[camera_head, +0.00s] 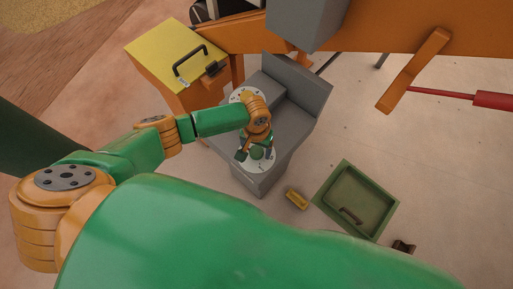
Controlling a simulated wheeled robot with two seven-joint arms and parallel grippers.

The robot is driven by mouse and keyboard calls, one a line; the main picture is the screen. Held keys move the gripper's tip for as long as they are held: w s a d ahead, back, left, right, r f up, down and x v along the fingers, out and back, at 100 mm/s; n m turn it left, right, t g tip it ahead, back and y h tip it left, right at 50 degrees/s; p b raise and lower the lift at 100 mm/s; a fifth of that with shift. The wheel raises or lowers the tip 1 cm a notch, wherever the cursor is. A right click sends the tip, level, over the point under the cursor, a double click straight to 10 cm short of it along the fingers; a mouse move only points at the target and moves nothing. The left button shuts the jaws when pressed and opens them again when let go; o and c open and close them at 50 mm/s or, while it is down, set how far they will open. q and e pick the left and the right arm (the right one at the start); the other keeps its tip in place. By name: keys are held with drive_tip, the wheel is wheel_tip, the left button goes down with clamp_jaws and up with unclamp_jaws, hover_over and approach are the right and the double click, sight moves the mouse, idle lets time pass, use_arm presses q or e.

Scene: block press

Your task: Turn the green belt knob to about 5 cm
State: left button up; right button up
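A small green knob (257,153) shows on a pale round dial (262,167) on the front part of the grey machine (288,119). My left gripper (254,147) is right over this dial, pointing down at the knob, and it hides part of both. The gap between its fingers is too small to make out, so I cannot tell whether they touch the knob. A second pale dial (236,97) lies farther back, partly behind my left wrist. The dial marks are too small to read. My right gripper is not in view.
A green tray (326,203) lies on the floor to the right, with a yellow block (297,199) beside it. A yellow-topped orange cabinet (152,52) with a black handle (190,66) stands behind left. An orange beam (420,72) and red rod (492,100) are at right.

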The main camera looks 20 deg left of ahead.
use_arm(q)
drive_tip(key=c, duration=1.1)
